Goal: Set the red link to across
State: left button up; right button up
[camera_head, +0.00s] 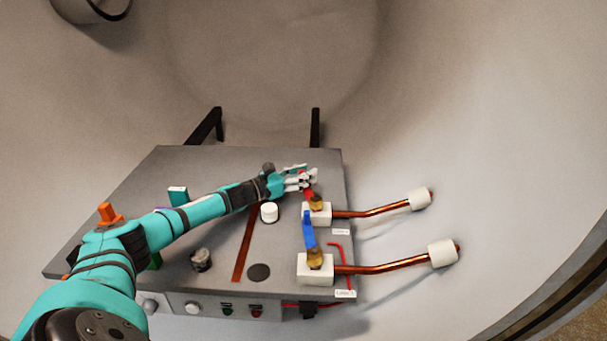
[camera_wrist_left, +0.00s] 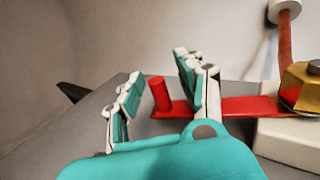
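The red link (camera_head: 308,194) is a flat bar joined at one end to a brass nut (camera_head: 317,203) on the rear white block. In the head view it points back and a little left from the nut, partly hidden by my left gripper (camera_head: 306,179). In the left wrist view the red link (camera_wrist_left: 245,106) runs left from the nut to an upright red peg (camera_wrist_left: 160,93). My left gripper (camera_wrist_left: 157,72) is open, with its fingers on either side of the peg. A gap shows to the left finger; contact with the right finger is unclear. My right gripper is not in view.
Copper rods (camera_head: 375,211) run right from both blocks. A white cylinder (camera_head: 269,212), a dark disc (camera_head: 259,272) and a grey lump (camera_head: 201,260) are on the grey table (camera_head: 180,165).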

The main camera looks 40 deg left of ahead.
pick_arm(q)
jog(key=shift+a, duration=0.1)
jog(key=shift+s+a+f, duration=0.1)
jog(key=shift+s, duration=0.25)
jog(key=shift+v, duration=3.35)
